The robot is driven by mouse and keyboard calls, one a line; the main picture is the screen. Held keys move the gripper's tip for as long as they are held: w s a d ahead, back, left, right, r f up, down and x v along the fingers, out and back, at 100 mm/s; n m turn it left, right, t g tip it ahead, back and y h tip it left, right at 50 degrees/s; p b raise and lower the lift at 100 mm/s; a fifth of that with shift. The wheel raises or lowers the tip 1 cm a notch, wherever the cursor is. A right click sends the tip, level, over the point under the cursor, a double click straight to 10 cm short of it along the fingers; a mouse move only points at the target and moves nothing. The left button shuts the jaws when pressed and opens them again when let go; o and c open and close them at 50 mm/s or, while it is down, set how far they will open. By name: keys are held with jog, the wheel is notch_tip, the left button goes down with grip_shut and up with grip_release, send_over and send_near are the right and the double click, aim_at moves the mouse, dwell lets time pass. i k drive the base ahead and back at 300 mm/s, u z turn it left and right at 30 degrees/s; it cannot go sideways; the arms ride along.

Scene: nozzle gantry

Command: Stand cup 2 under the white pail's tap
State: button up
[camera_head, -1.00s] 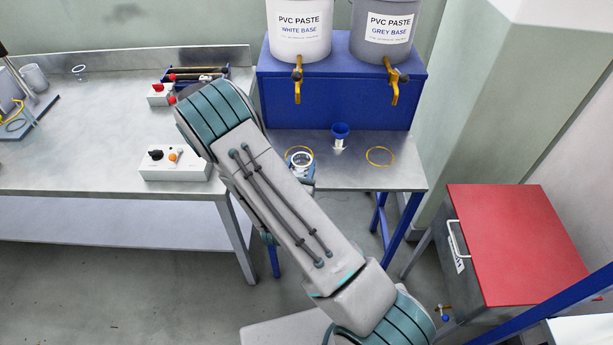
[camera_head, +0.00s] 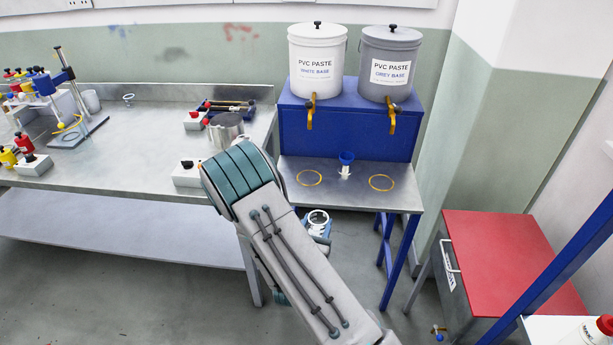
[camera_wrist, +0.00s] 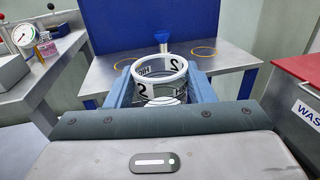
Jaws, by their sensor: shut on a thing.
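In the head view the gripper (camera_head: 318,228) and the cup's rim (camera_head: 318,215) show just in front of the steel shelf's front edge. The white pail (camera_head: 316,60), labelled "White Base", stands on the blue stand. Its yellow tap (camera_head: 311,112) hangs above a bare yellow ring (camera_head: 309,186) on the shelf.
The grey pail (camera_head: 390,65) and its tap (camera_head: 391,120) are to the right, above another empty ring (camera_head: 381,190). A blue funnel-like piece (camera_head: 346,158) stands between the rings on the shelf (camera_head: 345,196). A bench is left; a red-topped cabinet (camera_head: 510,255) is right.

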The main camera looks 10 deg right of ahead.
aim_at(309, 178)
jog(key=z, duration=0.2)
jog(key=i, duration=0.85)
jog(key=z, duration=0.3)
